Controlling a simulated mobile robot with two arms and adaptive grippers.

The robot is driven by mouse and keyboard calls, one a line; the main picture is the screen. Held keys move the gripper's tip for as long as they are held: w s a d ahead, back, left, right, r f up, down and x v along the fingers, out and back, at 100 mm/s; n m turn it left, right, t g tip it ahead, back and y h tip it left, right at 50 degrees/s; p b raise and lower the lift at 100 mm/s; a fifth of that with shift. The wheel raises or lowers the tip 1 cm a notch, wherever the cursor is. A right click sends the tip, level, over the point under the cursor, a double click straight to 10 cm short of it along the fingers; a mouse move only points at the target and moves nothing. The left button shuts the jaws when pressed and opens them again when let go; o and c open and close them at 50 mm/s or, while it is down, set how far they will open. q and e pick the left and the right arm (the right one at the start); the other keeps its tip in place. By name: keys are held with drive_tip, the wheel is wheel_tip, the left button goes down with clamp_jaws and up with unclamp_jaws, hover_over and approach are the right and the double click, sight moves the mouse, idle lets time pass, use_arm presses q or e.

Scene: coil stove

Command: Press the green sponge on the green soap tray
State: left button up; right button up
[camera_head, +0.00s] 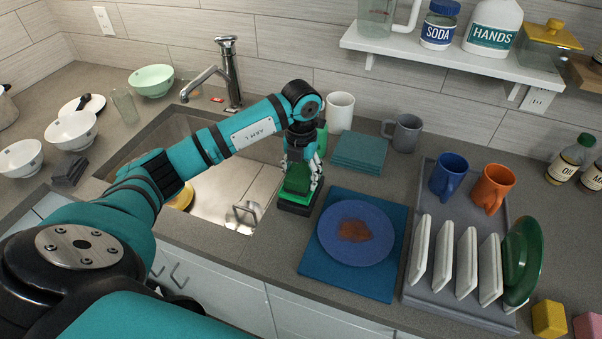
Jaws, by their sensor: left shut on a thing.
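My left gripper (302,178) points down at the right edge of the sink and is shut on the green sponge (297,181). The sponge is right above a dark block-like base with a green edge (296,203), which looks like the soap tray on the counter. I cannot tell whether the sponge touches the tray, as the fingers cover part of both. My right gripper is not in view.
A blue plate (342,246) with a brown stain lies on a blue mat (322,278) right of the tray. The sink (222,200) and faucet (231,72) are to the left. A dish rack (428,290) with mugs and plates stands at the right. A teal cloth stack (359,151) and white mug (340,110) are behind.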

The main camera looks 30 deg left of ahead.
sight(301, 169)
use_arm(q)
drive_tip(key=shift+f+b, duration=0.55)
drive_tip(key=shift+f, duration=0.3)
idle(0.5)
drive_tip(key=shift+r, duration=0.15)
idle(0.4)
drive_tip(key=shift+r+p, duration=0.75)
drive_tip(key=shift+r, duration=0.2)
drive_tip(key=shift+r+p, duration=1.6)
drive_tip(key=shift+r, duration=0.9)
